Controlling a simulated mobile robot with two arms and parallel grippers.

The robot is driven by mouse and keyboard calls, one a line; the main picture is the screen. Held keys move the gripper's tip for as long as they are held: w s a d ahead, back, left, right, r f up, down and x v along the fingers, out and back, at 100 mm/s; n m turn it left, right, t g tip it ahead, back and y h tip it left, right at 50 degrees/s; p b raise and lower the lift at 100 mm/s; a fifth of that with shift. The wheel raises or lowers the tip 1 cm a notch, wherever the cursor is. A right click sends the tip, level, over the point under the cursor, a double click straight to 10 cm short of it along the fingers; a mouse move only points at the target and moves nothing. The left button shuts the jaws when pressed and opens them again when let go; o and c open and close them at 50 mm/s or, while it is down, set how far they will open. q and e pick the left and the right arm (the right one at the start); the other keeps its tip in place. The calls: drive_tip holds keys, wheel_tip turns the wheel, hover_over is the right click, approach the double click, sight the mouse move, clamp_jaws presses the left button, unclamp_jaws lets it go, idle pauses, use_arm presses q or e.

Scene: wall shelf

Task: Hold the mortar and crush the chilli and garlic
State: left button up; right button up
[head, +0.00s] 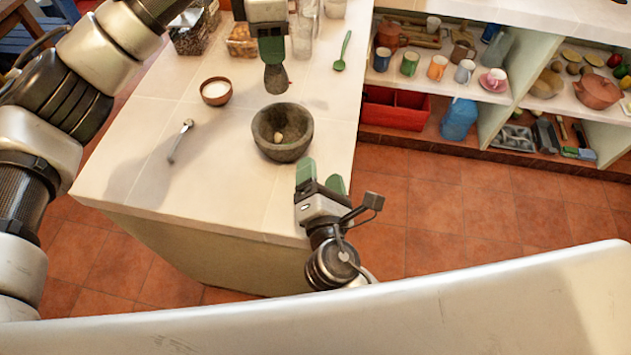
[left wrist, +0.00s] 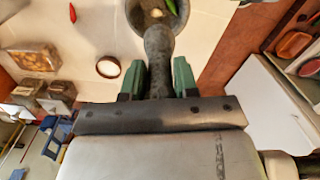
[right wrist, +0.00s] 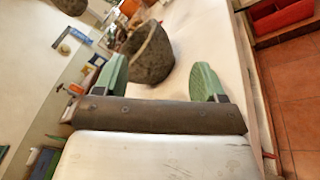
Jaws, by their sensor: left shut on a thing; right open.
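The dark stone mortar (head: 286,153) stands upright on the white counter, with a pale garlic clove (head: 279,137) inside. In the left wrist view a green chilli (left wrist: 171,7) shows at the mortar's opening. My left gripper (head: 272,52) is shut on the stone pestle (head: 276,80), which hangs with its thick end down, behind and above the mortar in the head view. My right gripper (head: 320,178) is open and empty, near the mortar's front right side and apart from it. The mortar (right wrist: 148,55) shows beyond its fingers in the right wrist view.
A small bowl of white stuff (head: 215,92) and a metal utensil (head: 180,141) lie left of the mortar. A green spoon (head: 343,52) and glass jars (head: 303,35) are behind. A red chilli-like item (left wrist: 72,13) lies on the counter. Shelves with mugs (head: 437,67) stand right.

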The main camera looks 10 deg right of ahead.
sight(310, 136)
drive_tip(key=shift+s+a+r+n, duration=0.1)
drive_tip(key=shift+s+a+n, duration=0.55)
drive_tip(key=shift+n, duration=0.25)
drive_tip(key=shift+w, duration=0.15)
drive_tip(key=w, duration=1.1)
drive_tip(key=shift+w+d, duration=0.25)
drive_tip(key=shift+d, duration=0.05)
